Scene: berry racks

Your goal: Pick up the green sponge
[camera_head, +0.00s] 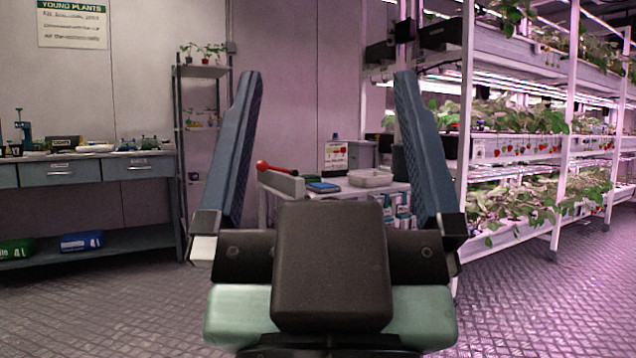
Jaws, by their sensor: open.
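My gripper (328,78) fills the middle of the view, pointing up and away. Its two blue fingers are spread wide with nothing between them nearby. I cannot make out a green sponge for certain. A small flat blue item (323,187) lies on the cart behind the gripper; it is too small to tell what it is. My gripper hides part of the cart.
The cart (283,184) also carries a red-handled tool (277,168), a pale tray (371,178) and a box (336,156). A workbench (100,170) stands at left, a narrow shelf (203,72) behind. Plant racks (466,90) line the right. Floor at both sides is clear.

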